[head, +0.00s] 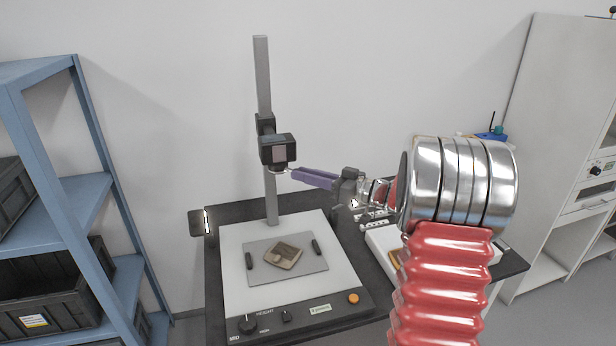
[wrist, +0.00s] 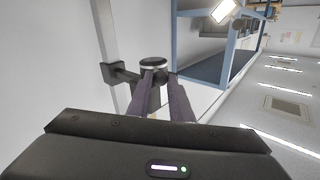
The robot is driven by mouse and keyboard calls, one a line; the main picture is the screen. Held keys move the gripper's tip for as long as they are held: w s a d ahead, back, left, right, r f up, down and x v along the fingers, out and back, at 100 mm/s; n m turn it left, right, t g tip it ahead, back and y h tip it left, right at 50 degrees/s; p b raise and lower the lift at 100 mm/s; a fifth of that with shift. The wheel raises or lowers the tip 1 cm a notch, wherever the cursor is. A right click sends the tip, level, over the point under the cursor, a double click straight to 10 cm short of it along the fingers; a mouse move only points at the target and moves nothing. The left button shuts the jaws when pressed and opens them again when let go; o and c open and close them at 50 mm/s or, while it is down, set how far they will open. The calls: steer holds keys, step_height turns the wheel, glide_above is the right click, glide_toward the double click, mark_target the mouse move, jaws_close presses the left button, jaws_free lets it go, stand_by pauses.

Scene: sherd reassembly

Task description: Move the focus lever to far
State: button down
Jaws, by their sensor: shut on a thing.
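A dark camera (head: 278,149) is mounted on an upright grey column above a copy stand. Its round lens end also shows in the wrist view (wrist: 153,63). My gripper (head: 287,172) reaches in from the right, its purple fingers at the underside of the camera, by the lens. In the wrist view my gripper (wrist: 159,82) has its two fingertips close together just in front of the lens end, shut on a small part there. I take this part to be the focus lever; it is mostly hidden between the fingers, and its setting cannot be read.
A brown sherd (head: 284,256) lies on a grey plate (head: 262,275) on the stand's white baseboard (head: 232,243). The baseboard's front panel has dark knobs (head: 248,325) and an orange button (head: 353,298). Blue shelving (head: 92,130) stands left, a white cabinet (head: 545,150) right.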

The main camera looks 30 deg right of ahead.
steer(key=shift+w, duration=0.1)
steer(key=c, duration=1.6)
jaws_free()
steer(key=v, duration=1.3)
steer(key=shift+s+d+f, duration=0.1)
steer(key=shift+s+d, duration=0.1)
steer(key=shift+s, duration=0.15)
steer(key=shift+w, duration=0.1)
